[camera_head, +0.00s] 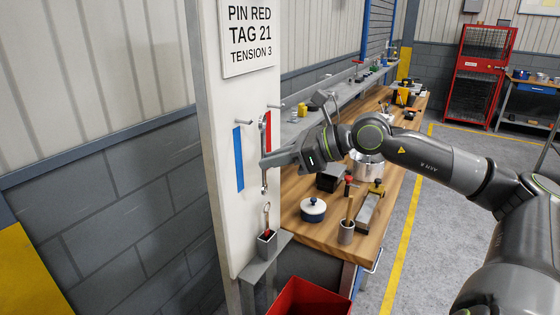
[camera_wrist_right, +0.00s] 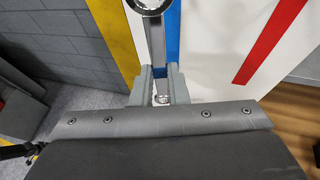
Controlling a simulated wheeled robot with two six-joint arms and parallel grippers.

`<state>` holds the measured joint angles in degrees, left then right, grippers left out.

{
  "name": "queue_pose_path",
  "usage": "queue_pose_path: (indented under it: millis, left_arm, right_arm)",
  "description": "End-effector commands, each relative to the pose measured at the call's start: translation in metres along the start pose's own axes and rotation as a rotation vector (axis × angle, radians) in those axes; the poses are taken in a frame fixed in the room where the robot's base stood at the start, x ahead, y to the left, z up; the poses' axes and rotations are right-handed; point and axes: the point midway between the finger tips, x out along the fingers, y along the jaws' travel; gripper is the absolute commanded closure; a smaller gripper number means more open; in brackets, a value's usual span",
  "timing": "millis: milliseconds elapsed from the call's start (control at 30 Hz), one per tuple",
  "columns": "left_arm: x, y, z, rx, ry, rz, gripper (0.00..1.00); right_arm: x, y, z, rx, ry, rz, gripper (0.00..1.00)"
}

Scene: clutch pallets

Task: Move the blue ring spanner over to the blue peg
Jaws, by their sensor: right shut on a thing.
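My right gripper (camera_head: 265,163) is shut on a bare-metal ring spanner (camera_head: 263,140), held upright in front of the white board. In the right wrist view, the spanner's shank (camera_wrist_right: 157,50) stands between the fingers (camera_wrist_right: 160,85), and its ring is cut off at the top edge. The blue stripe (camera_wrist_right: 173,35) lies behind the shank in the wrist view. My left gripper is out of view.
A red stripe (camera_head: 268,130) and another peg (camera_head: 273,106) are beside the spanner. Below, a grey cup (camera_head: 267,243) holds a ring-ended tool. A red bin (camera_head: 310,298) is in front.

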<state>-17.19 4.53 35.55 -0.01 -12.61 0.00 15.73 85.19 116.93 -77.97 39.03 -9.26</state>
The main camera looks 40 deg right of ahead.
Motion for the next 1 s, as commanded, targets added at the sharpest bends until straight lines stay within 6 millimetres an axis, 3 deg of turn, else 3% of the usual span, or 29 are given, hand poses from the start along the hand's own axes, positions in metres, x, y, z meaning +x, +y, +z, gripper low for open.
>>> queue_pose_path:
  millis: [533,1000]
  left_arm:
    - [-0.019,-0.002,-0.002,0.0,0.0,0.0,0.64]
    - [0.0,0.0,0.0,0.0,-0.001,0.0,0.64]
  right_arm:
    - [0.031,-0.009,0.014,0.006,-0.003,-0.003,1.0]
    - [0.046,-0.012,0.007,0.004,0.001,-0.006,1.0]
